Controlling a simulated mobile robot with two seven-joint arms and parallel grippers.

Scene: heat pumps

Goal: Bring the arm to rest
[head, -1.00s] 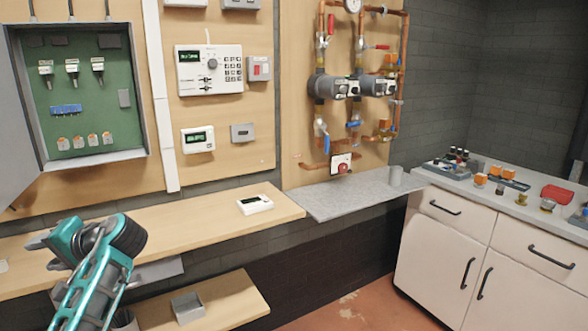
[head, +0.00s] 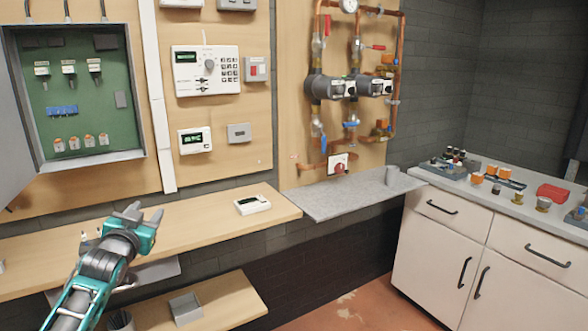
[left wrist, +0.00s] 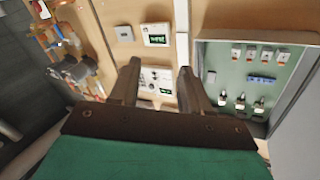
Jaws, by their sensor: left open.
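My left gripper (head: 143,214) shows in the head view at the lower left, in front of the wooden shelf. Its arm is teal and grey and comes up from the bottom left. In the left wrist view its two dark fingers (left wrist: 160,85) stand apart with nothing between them. Beyond them, some distance off, is the wall panel with the white keypad controller (left wrist: 155,77). The gripper touches nothing that I can see. My right gripper does not show in either view.
A white thermostat (head: 252,205) lies on the wooden shelf (head: 215,207). An open electrical box (head: 80,90) is at left. Copper pipes with pumps (head: 345,87) hang above a grey shelf (head: 345,195). White cabinets (head: 450,240) with small parts on top stand at right.

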